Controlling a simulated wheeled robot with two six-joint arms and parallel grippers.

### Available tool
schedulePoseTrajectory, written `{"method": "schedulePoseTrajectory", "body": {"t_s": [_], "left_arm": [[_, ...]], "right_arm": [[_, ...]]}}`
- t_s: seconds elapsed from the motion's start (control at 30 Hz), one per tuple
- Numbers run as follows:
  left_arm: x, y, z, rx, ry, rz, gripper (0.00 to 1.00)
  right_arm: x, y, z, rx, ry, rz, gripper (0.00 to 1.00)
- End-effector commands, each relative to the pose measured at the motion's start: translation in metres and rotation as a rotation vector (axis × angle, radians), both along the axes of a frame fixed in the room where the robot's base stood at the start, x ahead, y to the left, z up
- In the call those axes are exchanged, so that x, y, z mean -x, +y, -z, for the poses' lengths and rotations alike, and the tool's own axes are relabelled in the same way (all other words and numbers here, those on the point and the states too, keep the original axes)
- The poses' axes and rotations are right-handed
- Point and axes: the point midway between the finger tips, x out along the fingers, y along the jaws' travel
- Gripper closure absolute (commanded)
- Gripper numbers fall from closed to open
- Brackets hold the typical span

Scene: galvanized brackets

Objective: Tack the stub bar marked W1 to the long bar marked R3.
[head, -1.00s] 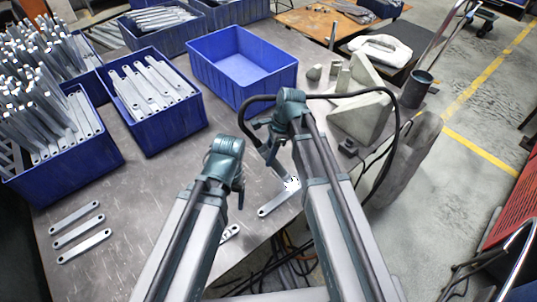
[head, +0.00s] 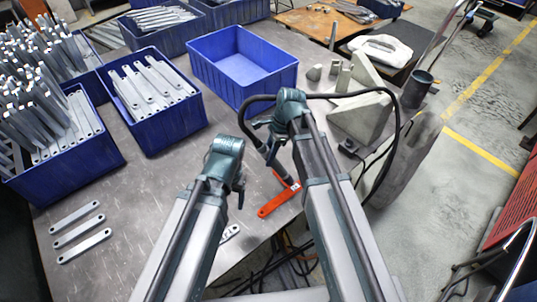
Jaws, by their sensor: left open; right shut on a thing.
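An orange-red bar (head: 274,206) lies on the table near its front edge, partly hidden by my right arm. A short red strip meets it near its upper right end, beside a small pale patch; I cannot tell whether this is a second bar. My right gripper (head: 264,128) is shut on a dark torch (head: 269,154) with a black cable, its tip pointing down at the red piece. My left gripper (head: 239,190) is open and empty, left of the red bar. A grey bar end (head: 231,233) shows beside my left arm.
Three loose grey bars (head: 78,231) lie at the left. Blue bins (head: 172,130) with bars stand behind, and an empty blue bin (head: 245,105) is at the back middle. Grey blocks (head: 358,115) stand right of my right arm. The torch cable (head: 394,110) arcs over them.

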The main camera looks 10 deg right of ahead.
Motion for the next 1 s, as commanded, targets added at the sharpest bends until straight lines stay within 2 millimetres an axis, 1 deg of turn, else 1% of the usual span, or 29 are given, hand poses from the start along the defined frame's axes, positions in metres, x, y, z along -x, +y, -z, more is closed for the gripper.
{"method": "schedulePoseTrajectory", "body": {"t_s": [0.17, 0.4, 0.5, 1.0], "left_arm": [[0.0, 0.0, -0.011, 0.0, 0.0, 0.0, 0.28], [0.0, 0.0, -0.043, 0.0, 0.0, 0.0, 0.28], [0.0, 0.0, -0.052, 0.0, 0.0, 0.0, 0.28], [0.0, 0.0, -0.05, 0.0, 0.0, 0.0, 0.28]], "right_arm": [[0.0, -0.001, -0.011, 0.001, 0.0, 0.001, 1.0], [0.0, 0.0, -0.043, 0.001, 0.0, 0.0, 1.0], [0.0, 0.0, -0.052, 0.0, 0.0, 0.0, 1.0], [0.0, 0.0, -0.05, 0.0, 0.0, 0.0, 1.0]]}}
